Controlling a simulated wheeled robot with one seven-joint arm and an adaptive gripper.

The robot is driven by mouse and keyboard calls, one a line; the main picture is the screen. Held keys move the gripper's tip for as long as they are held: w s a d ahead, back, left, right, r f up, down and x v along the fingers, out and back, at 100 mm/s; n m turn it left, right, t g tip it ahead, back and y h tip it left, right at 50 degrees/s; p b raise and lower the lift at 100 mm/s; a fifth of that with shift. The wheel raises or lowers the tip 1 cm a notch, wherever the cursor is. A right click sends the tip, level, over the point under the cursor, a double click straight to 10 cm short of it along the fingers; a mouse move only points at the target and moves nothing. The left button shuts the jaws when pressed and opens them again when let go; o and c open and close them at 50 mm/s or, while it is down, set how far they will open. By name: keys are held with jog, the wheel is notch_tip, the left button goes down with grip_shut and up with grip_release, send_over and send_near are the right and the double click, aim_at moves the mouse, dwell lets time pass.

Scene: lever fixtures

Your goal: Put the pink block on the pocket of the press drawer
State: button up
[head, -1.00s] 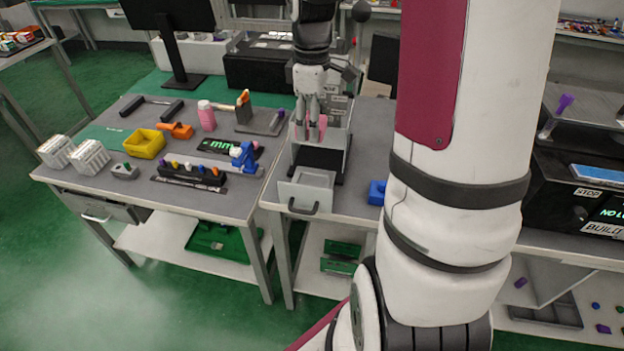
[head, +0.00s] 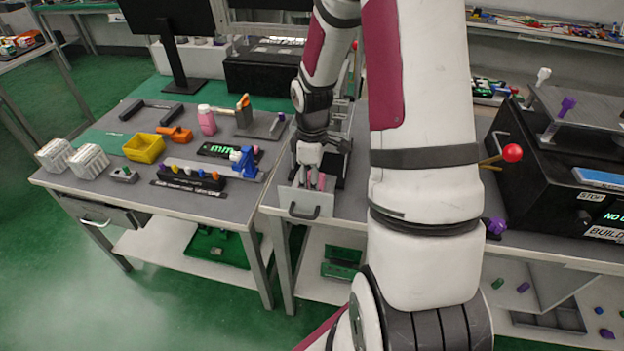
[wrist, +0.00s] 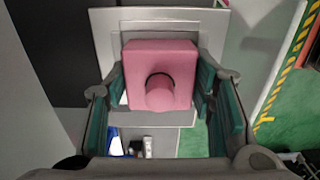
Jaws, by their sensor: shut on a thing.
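The pink block (wrist: 160,58) has a round knob on top, and my gripper (wrist: 159,85) is shut on it, one finger on each side. In the head view my gripper (head: 313,184) points down over the open press drawer (head: 298,200), and the pink block (head: 319,180) shows only partly between the fingers. In the wrist view the block lies over the drawer's grey plate (wrist: 105,24), within a stepped square outline. The block hides most of the pocket. I cannot tell whether the block touches the drawer.
The drawer handle (head: 304,212) faces the front. On the left table are a yellow bin (head: 144,148), a blue clamp-like piece (head: 244,160) and a pink bottle (head: 207,120). On the right, a black machine has a red-ball lever (head: 511,153).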

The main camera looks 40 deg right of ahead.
jog(key=shift+f, duration=0.25)
jog(key=shift+s+f, duration=0.15)
jog(key=shift+f, duration=0.35)
jog(key=shift+c, duration=1.1)
jog(key=o, duration=1.3)
jog(key=shift+o, duration=1.4)
jog(key=shift+f, duration=0.15)
jog(key=shift+a, duration=0.1)
